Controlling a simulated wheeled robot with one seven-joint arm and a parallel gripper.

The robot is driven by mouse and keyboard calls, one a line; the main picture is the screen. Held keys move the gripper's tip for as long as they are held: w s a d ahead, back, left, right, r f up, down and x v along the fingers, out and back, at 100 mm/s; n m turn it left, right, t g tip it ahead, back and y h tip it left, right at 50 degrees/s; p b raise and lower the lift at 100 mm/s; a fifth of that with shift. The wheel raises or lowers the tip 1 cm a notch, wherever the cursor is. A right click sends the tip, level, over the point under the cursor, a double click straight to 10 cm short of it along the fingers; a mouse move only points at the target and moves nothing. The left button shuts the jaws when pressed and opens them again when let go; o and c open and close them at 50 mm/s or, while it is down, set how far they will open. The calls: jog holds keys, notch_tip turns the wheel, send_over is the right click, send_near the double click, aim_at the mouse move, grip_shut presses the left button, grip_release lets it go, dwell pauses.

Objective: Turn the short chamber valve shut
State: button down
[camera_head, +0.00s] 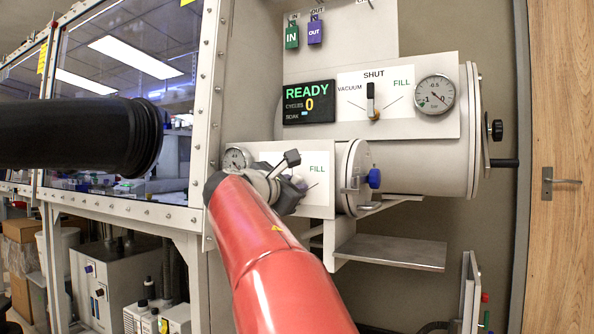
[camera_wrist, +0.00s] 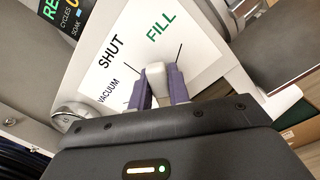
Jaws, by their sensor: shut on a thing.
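The short chamber (camera_head: 352,178) is the lower, smaller cylinder with a blue knob. Its valve panel shows in the wrist view (camera_wrist: 140,42) with the words VACUUM, SHUT and FILL. The pale end of the valve handle (camera_wrist: 155,71) sits between the purple fingers of my gripper (camera_wrist: 156,84), which is shut on it. In the head view my gripper (camera_head: 300,184) is in front of this panel, and my red arm hides the handle. The fingers hide most of the handle, so I cannot tell exactly which mark it points to.
The larger chamber (camera_head: 420,165) is above right, its own valve handle (camera_head: 371,98) upright under SHUT. A display (camera_head: 308,103) reads READY, cycles 0. A small gauge (camera_head: 237,159) is left of my gripper. A black glove port (camera_head: 140,137) juts out at left; a shelf (camera_head: 390,251) is below.

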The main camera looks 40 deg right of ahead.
jog(key=n+p, duration=0.2)
jog(key=p, duration=0.1)
jog(key=w+r+n+p, duration=0.1)
jog(key=shift+w+a+n, duration=0.1)
jog(key=shift+a+n, duration=0.2)
jog(key=shift+n, duration=0.1)
jog(key=shift+w+a+f+n+p, duration=0.1)
jog(key=shift+w+n+p, duration=0.2)
jog(key=shift+n+p, duration=0.35)
jog(key=shift+w+a+n+p, duration=0.1)
jog(key=shift+w+n+p, duration=0.2)
jog(key=shift+n, duration=0.65)
jog(key=c, duration=1.3)
grip_release()
jog(key=b+v, duration=0.1)
jog(key=v, duration=0.7)
